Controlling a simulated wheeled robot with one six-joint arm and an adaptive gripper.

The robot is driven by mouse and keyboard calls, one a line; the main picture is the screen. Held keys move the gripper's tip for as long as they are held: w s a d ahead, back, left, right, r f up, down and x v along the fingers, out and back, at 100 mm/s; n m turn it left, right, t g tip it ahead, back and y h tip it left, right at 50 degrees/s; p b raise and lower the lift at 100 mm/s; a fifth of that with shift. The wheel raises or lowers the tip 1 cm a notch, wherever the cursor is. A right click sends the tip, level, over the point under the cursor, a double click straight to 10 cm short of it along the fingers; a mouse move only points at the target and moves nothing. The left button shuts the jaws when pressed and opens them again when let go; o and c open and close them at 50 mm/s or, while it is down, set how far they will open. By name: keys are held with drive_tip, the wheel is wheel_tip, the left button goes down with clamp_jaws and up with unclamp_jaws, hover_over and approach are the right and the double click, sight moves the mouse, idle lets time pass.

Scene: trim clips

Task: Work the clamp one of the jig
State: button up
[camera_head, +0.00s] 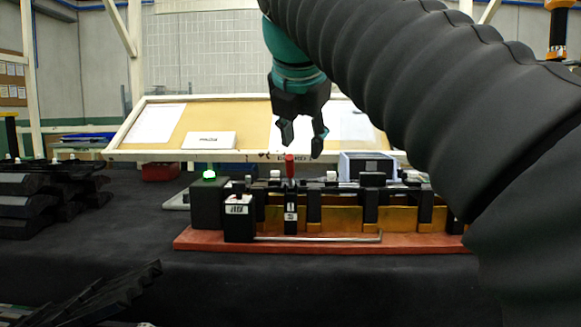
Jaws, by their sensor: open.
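The jig stands on a red base plate (300,243) on the dark table. It has a row of black posts and yellow blocks (340,217). A red upright handle (289,166) stands on a black labelled clamp post (291,210) near the jig's left part; I cannot read the label well enough to tell its number. My gripper (302,150) is open and empty, pointing down just above the red handle. I see no contact between them. My arm covers the right end of the jig.
A black box with a lit green lamp (209,175) stands at the jig's left end. Black trim parts (45,195) are stacked at the left, with more (95,298) at the front left. A red bin (160,171) and a tilted board (240,115) stand behind.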

sight(290, 174)
wheel_tip(290, 174, up, 3)
drive_tip(key=a+n, duration=0.3)
drive_tip(key=n, duration=0.1)
drive_tip(key=x, duration=0.4)
drive_tip(key=b+x, duration=0.1)
drive_tip(key=x, duration=0.4)
drive_tip(key=b+x, duration=0.1)
drive_tip(key=x, duration=0.4)
drive_tip(key=shift+w+d+r, duration=0.15)
drive_tip(key=shift+w+r, duration=0.15)
drive_tip(key=shift+r, duration=0.05)
clamp_jaws()
